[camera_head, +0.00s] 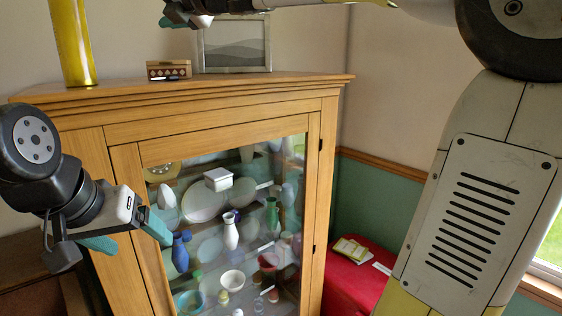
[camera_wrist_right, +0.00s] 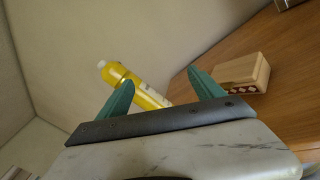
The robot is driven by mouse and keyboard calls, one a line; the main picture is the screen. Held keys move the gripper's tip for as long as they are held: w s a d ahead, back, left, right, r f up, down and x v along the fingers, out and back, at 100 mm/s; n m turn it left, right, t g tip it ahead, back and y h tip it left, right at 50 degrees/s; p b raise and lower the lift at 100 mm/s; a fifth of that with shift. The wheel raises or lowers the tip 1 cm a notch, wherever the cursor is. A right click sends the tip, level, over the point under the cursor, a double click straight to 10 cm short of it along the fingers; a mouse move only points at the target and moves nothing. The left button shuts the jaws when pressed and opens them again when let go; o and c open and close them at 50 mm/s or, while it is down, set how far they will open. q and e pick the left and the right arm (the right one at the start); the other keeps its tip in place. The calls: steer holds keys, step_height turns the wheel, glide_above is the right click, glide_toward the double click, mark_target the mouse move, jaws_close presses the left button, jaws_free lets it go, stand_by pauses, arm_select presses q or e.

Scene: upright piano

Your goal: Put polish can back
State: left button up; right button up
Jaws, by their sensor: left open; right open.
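The polish can is a yellow cylinder (camera_head: 72,42) standing on top of the wooden cabinet (camera_head: 215,97) at the upper left of the head view; its upper end is out of frame. In the right wrist view the can (camera_wrist_right: 148,97) shows a white cap and appears tilted, beyond and between my right fingers. My right gripper (camera_wrist_right: 163,82) is open and empty; in the head view only part of it (camera_head: 186,14) shows at the top edge, right of the can. My left gripper (camera_head: 128,236) is open and empty in front of the cabinet's left side.
A small wooden box (camera_head: 168,70) and a grey picture frame (camera_head: 234,46) stand on the cabinet top, right of the can. Behind the cabinet's glass are vases and bowls. A red surface (camera_head: 345,285) with a yellow booklet (camera_head: 351,249) lies at the lower right.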

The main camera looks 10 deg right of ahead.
steer(key=w+d+f+m+t+h, duration=0.1)
steer(key=d+f+m+t+h, duration=0.15)
steer(key=d+m, duration=0.45)
steer(key=d+f+m+t+h, duration=0.1)
steer(key=d+f+m+h, duration=0.15)
steer(key=d+m, duration=0.35)
steer(key=s+d+f+m+g+h, duration=0.25)
steer(key=d+f+m+h, duration=0.35)
steer(key=d+f+m, duration=0.45)
steer(key=s+d+f+m+g, duration=0.1)
steer(key=s+f+m+g, duration=0.6)
steer(key=s+f+m, duration=0.7)
steer(key=s+f, duration=0.6)
steer(key=f, duration=0.3)
steer(key=shift+s+g, duration=0.15)
steer(key=shift+g, duration=0.15)
steer(key=shift+d, duration=0.1)
